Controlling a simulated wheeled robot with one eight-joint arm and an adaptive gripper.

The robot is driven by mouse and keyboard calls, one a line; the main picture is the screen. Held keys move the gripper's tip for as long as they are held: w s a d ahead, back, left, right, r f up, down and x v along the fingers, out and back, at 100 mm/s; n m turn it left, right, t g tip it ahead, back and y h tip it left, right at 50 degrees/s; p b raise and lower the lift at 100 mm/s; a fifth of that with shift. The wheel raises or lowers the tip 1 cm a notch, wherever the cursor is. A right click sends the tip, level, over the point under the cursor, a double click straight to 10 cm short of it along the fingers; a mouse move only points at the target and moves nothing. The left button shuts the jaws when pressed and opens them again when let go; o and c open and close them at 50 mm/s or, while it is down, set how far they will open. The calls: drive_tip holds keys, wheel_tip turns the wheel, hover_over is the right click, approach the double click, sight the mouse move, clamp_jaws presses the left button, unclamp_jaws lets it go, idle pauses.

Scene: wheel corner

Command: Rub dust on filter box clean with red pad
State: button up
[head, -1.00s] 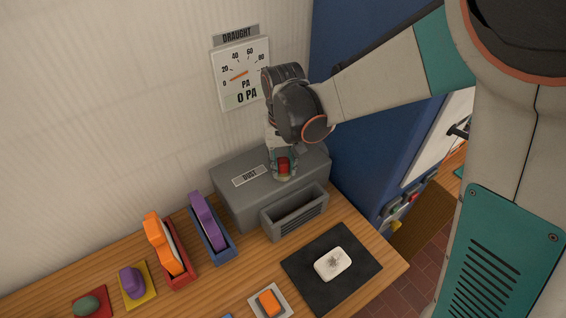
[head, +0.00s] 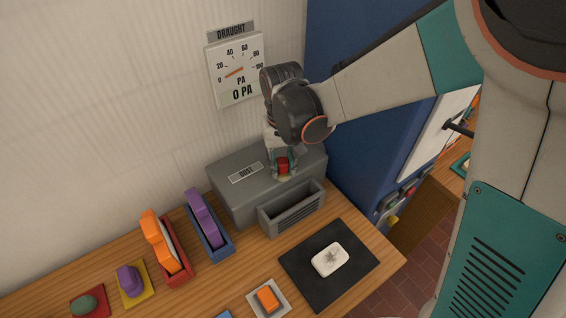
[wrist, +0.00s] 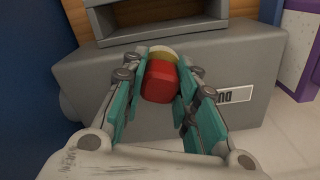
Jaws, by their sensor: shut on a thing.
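The filter box (head: 232,196) is a grey box with a DUST label on the worktop against the wall, with an open-topped slotted bin at its front. It also fills the middle of the wrist view (wrist: 215,65). My gripper (head: 283,168) is over the right part of its top. It is shut on the red pad (wrist: 160,82), a short red cylinder with a yellowish band and a pale edge at its far end. The red pad also shows in the head view (head: 283,166), at the box top. Contact and any dust beneath it are hidden.
A DRAUGHT gauge (head: 237,70) on the wall reads 0 PA. Orange (head: 160,243) and purple (head: 203,217) pads stand in holders on the left. A white block with a grey smudge (head: 330,259) lies on a black mat (head: 303,285). A blue cabinet (head: 345,150) stands close on the right.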

drive_tip(key=shift+w+a, duration=0.4)
drive_tip(key=shift+w, duration=0.25)
drive_tip(key=shift+s+d+r, duration=0.15)
drive_tip(key=shift+s+d, duration=0.3)
drive_tip(key=shift+s, duration=0.3)
drive_tip(key=shift+w, duration=0.15)
drive_tip(key=shift+w+a, duration=0.45)
drive_tip(key=shift+w, duration=0.1)
